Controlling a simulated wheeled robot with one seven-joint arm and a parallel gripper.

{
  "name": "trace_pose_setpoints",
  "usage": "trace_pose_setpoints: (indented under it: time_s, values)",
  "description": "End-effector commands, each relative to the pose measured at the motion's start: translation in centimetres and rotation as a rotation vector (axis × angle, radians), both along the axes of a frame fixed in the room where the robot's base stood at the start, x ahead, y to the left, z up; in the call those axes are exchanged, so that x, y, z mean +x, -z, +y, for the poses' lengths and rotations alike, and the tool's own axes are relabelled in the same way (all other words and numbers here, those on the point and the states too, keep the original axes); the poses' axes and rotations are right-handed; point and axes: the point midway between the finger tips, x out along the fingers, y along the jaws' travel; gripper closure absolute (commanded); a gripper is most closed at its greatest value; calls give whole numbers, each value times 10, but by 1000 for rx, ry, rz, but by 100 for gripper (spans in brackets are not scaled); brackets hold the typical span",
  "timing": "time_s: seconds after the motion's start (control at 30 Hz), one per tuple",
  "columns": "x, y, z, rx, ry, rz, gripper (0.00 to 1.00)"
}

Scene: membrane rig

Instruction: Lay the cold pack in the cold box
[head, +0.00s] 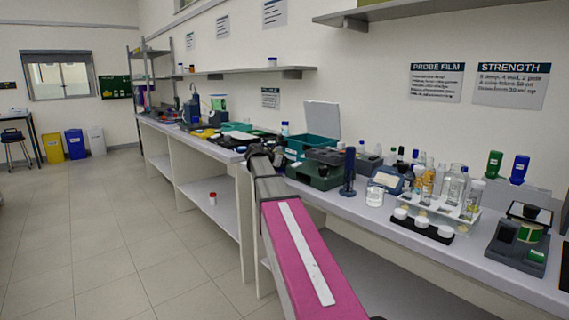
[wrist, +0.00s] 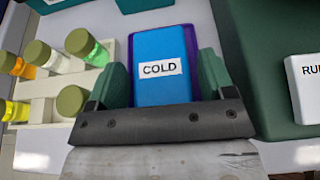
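A blue block labelled COLD (wrist: 160,65), which looks like the cold pack, lies between the two green fingers of my gripper (wrist: 164,82) in the wrist view. Purple shows along its sides. The fingers are close on both sides, but I cannot tell whether they press on it. In the head view the dark end of my arm (head: 262,152) is over the bench and the pack cannot be made out. A teal box (head: 297,146) with a raised pale lid (head: 322,119) stands just right of it; it may be the cold box.
A vial rack (wrist: 43,108) with coloured vials stands left of the gripper in the wrist view. A dark green case (wrist: 265,60) is close on the right. Bottles (head: 452,188) and a black tray with white cups (head: 423,222) stand further right on the bench.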

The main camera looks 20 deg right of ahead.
Motion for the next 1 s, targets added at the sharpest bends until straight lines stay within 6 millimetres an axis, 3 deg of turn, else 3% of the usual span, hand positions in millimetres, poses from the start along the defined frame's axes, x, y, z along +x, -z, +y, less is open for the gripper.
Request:
trace_pose_setpoints:
  time_s: [0.43, 1.0]
  values:
    - [-2, -5, 5, 0, -1, 1, 15]
    - [-34, -43, 91, 0, -1, 0, 15]
